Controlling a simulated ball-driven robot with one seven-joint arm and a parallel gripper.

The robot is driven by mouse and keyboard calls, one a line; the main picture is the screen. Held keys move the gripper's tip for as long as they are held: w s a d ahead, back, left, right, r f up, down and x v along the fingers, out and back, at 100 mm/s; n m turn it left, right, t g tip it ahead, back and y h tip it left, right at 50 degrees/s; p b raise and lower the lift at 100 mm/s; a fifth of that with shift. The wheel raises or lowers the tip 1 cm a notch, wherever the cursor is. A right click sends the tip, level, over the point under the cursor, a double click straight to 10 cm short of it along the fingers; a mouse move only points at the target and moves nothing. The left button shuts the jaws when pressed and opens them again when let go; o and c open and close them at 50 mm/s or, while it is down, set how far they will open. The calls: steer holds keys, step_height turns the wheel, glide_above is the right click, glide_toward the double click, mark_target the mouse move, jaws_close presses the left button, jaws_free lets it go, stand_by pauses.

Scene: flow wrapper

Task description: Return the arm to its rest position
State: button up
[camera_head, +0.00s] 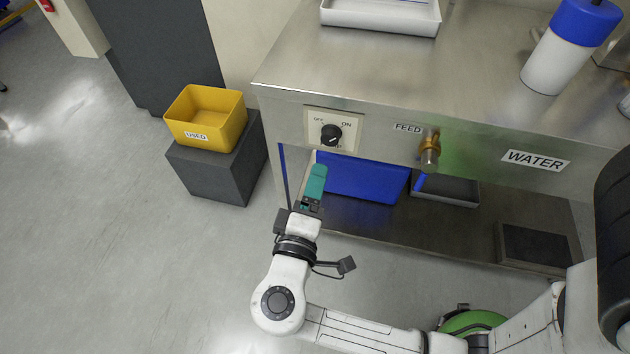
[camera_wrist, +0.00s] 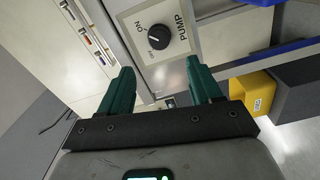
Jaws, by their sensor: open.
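My gripper (camera_head: 316,184) has teal fingers and is in front of the steel bench, just below and left of the black pump knob (camera_head: 331,134). In the wrist view my gripper (camera_wrist: 160,82) shows two teal fingers spread apart with nothing between them. The knob (camera_wrist: 158,38) is on a pale plate marked ON and PUMP, beyond the fingertips and apart from them. My white arm reaches in from the lower right of the head view.
The steel bench (camera_head: 380,68) fills the upper right, with a brass feed valve (camera_head: 429,150) on its front. A blue bin (camera_head: 362,178) is below. A yellow USED bin (camera_head: 207,116) stands on a dark block (camera_head: 222,170) at left. Open floor lies at lower left.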

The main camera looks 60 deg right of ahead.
steer(key=shift+d+f, duration=0.1)
stand_by(0.3)
steer(key=s+d+f+m+g+y, duration=0.1)
steer(key=s+d+f+g+y, duration=0.1)
steer(key=s+d+f+y, duration=0.3)
steer(key=s+f+m+g+y, duration=0.2)
steer(key=f+g+y, duration=0.1)
steer(key=f, duration=0.3)
steer(key=s+a+f+y, duration=0.4)
steer(key=a+f+y, duration=0.15)
steer(key=y, duration=0.25)
step_height(320, 180, up, 22)
steer(key=a+p, duration=0.1)
steer(key=p, duration=2)
steer(key=shift+w+n+y, duration=0.25)
steer(key=shift+n+y, duration=0.05)
steer(key=shift+y, duration=0.1)
